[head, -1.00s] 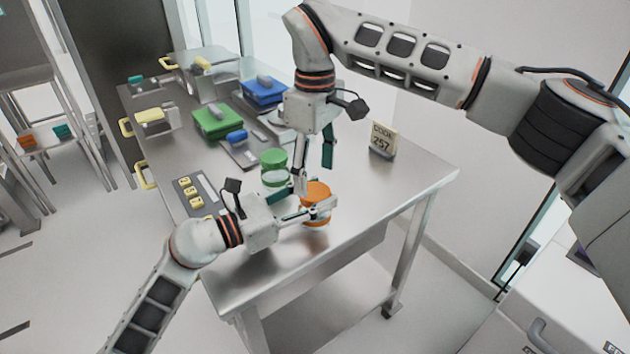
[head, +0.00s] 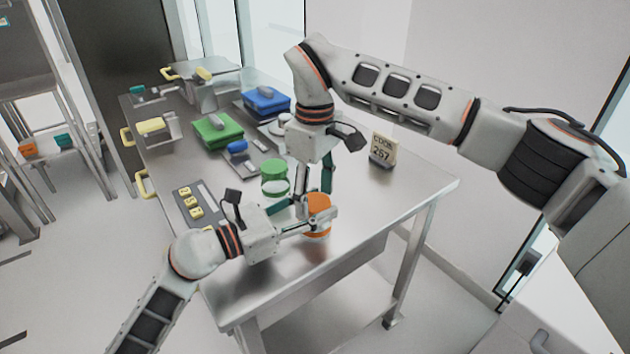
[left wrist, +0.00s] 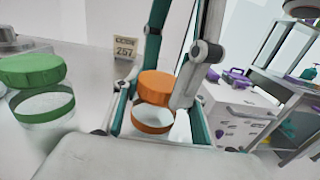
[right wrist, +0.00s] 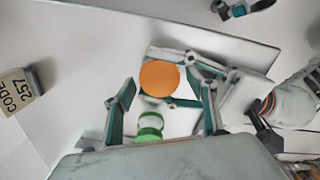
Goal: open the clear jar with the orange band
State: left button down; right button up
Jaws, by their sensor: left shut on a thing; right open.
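The clear jar with the orange band stands on the steel table, its orange lid (head: 318,201) on top. In the left wrist view the lid (left wrist: 157,85) sits above the orange band (left wrist: 152,116). My left gripper (head: 318,226) is shut on the jar's body from the side, below the lid. My right gripper (head: 315,192) points down from above, open, with its fingers near the lid and nothing held. In the right wrist view the round lid (right wrist: 160,78) lies beyond my open right fingers (right wrist: 165,115). The exact gap to the lid is unclear.
A green-lidded jar (head: 273,176) stands close behind the orange one. A code sign reading 257 (head: 384,149) is at the right. The table's front right is clear.

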jog(key=shift+f, duration=0.3)
jog(key=c, duration=1.1)
jog(key=o, duration=1.2)
jog(key=shift+r, duration=0.1)
jog(key=shift+r, duration=2.2)
pick_arm(q)
jog(key=c, duration=1.1)
grip_release()
